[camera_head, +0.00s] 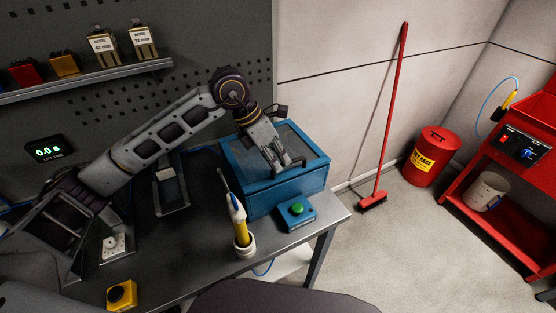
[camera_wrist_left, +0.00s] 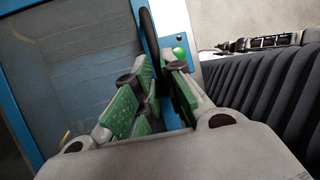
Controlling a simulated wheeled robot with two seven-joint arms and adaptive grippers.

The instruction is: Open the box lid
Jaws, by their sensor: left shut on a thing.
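The blue box (camera_head: 270,203) stands on the right end of the workbench. Its lid, with a blue frame and grey see-through panel (camera_head: 302,139), lies flat and looks closed. My left gripper (camera_head: 291,166) reaches down over the lid at its front edge. In the left wrist view, my left gripper's green-padded fingers (camera_wrist_left: 158,90) are shut on a dark upright handle (camera_wrist_left: 148,36) beside the lid's blue edge. The fingers hide much of the grip. The lid panel (camera_wrist_left: 75,85) also shows there on the left. My right gripper is not in view.
A blue button box with a green button (camera_head: 297,209) sits right in front of the box. A shelf (camera_head: 90,78) is above the bench. A red broom (camera_head: 389,120) leans on the wall at right.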

